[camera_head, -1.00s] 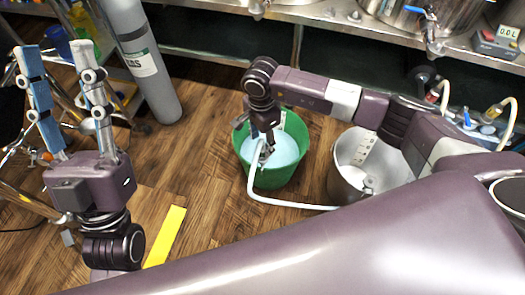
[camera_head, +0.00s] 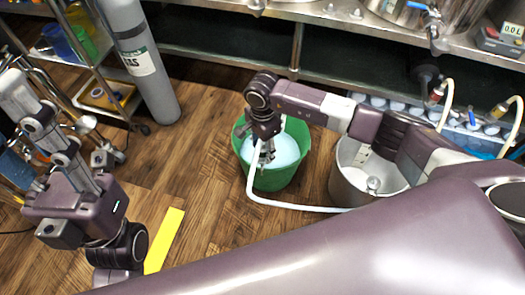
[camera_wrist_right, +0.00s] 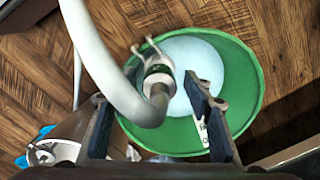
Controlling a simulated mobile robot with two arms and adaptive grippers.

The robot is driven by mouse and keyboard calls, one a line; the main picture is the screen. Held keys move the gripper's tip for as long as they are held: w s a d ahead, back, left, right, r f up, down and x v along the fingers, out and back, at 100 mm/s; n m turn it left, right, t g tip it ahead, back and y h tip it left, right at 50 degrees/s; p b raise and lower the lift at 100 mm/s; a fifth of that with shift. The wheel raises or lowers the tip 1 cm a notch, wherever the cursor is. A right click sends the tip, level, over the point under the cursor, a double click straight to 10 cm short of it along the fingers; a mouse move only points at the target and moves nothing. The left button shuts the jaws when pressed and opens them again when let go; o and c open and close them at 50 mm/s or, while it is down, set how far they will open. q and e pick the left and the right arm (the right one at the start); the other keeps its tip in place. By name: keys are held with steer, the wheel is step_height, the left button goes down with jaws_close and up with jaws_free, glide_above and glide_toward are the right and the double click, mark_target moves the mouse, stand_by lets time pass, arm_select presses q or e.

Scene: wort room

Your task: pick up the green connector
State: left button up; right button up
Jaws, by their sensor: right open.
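The green connector (camera_wrist_right: 158,72) shows in the right wrist view as a metal fitting with a green band and side levers, at the end of a thick pale hose (camera_wrist_right: 105,65). It appears over the green bucket (camera_wrist_right: 245,85). My right gripper (camera_wrist_right: 145,88) is open, with its fingers apart on either side of the connector's lower part; contact is not visible. In the head view my right gripper (camera_head: 266,155) points down over the green bucket (camera_head: 274,182), and the connector is hard to make out there. My left gripper (camera_head: 22,125) is open and empty at the left.
A steel pot (camera_head: 350,180) stands right of the bucket, with the hose running toward it. A grey gas cylinder (camera_head: 145,65) and a wheeled cart (camera_head: 110,98) stand at the left. A yellow strip (camera_head: 165,238) lies on the floor. A steel bench (camera_head: 290,12) spans the back.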

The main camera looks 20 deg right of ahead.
steer(key=shift+c, duration=0.4)
jaws_close()
